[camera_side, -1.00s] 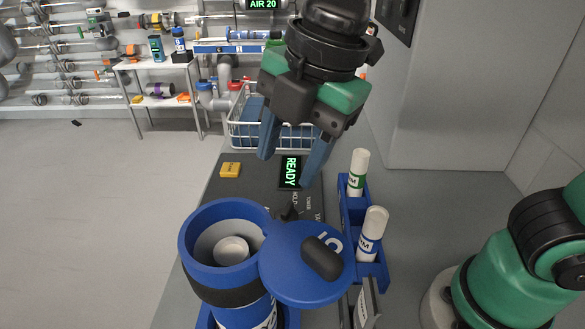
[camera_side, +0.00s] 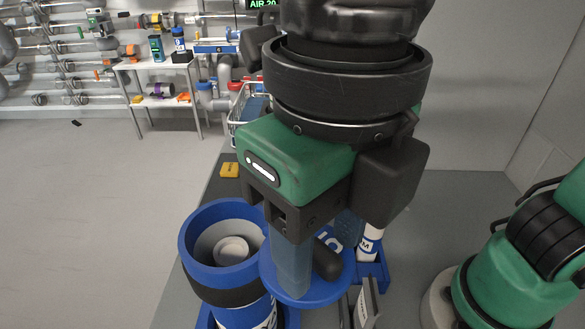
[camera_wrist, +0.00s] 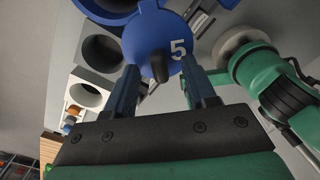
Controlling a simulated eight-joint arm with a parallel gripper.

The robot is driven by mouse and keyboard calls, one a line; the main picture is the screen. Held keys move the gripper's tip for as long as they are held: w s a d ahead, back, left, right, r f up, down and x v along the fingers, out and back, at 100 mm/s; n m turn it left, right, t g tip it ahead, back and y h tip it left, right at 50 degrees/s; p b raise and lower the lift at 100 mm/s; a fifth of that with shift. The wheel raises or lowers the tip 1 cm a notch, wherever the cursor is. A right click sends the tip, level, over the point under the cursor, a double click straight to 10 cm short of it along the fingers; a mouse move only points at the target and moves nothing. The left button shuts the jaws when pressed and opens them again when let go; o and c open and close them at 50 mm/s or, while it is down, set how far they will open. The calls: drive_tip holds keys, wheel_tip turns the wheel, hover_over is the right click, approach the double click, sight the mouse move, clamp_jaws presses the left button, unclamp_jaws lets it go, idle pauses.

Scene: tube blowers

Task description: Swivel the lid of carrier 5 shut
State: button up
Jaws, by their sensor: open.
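Carrier 5 (camera_side: 206,268) is a blue upright cylinder with a black band, its mouth open and a pale round item inside. Its round blue lid (camera_side: 297,292) is swung out to the right of the mouth; the lid also shows in the wrist view, marked with a white 5 (camera_wrist: 178,22). A dark knob (camera_side: 327,262) stands on the lid and shows in the wrist view (camera_wrist: 160,66). My gripper (camera_wrist: 162,76) is open, pointing down over the lid, one finger on each side of the knob. In the side view the right fingertip is hidden.
A blue rack (camera_side: 376,274) with a white tube (camera_side: 369,244) stands close right of the lid.

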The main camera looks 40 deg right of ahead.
drive_tip(key=shift+f, duration=0.1)
drive_tip(key=shift+c, duration=0.2)
clamp_jaws()
